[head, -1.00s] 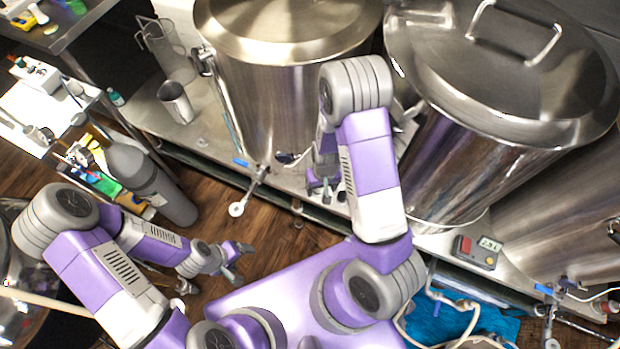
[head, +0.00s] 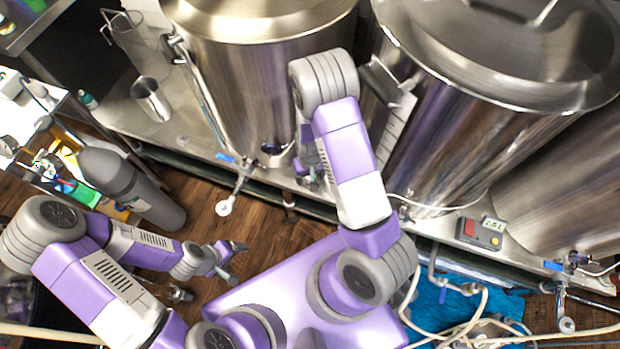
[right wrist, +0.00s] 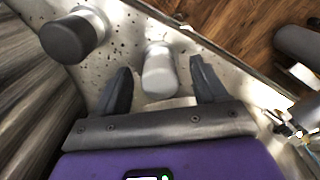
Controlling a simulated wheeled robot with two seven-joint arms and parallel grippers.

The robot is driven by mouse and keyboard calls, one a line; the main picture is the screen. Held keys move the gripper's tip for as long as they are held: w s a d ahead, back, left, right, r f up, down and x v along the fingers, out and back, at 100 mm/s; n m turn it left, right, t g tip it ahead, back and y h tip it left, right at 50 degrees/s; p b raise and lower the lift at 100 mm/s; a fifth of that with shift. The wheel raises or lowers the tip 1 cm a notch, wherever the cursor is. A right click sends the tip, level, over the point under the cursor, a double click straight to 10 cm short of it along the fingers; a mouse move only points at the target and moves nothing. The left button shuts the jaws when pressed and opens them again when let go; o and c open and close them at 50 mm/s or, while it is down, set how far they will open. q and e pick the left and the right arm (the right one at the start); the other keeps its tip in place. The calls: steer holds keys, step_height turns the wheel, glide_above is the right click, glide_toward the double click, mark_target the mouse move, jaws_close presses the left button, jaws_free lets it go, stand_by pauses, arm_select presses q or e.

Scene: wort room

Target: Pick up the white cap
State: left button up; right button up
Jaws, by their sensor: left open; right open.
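The white cap (right wrist: 159,72) shows in the right wrist view as a small, pale, rounded cylinder at the steel shelf. It appears between the two dark fingers of my right gripper (right wrist: 161,88), which is open. I cannot tell whether either finger touches it. In the head view my right gripper (head: 312,170) is partly covered by my own arm, beside the left kettle's base, and I cannot make out the cap there. My left gripper (head: 238,260) is open and empty above the wooden floor.
A dark-ended metal fitting (right wrist: 72,38) juts out left of the cap. The left kettle (head: 255,85) and the right kettle (head: 460,130) stand close to my right arm. A blue-handled valve (head: 236,180) hangs over the shelf's front edge. A grey gas cylinder (head: 130,185) stands left.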

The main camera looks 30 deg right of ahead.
steer(key=shift+c, duration=0.3)
steer(key=c, duration=1.1)
steer(key=shift+o, duration=0.2)
step_height(320, 180, up, 10)
steer(key=p, duration=0.4)
steer(key=shift+r+p, duration=0.1)
steer(key=shift+p, duration=0.2)
steer(key=shift+r+p, duration=2.1)
steer(key=shift+r, duration=0.1)
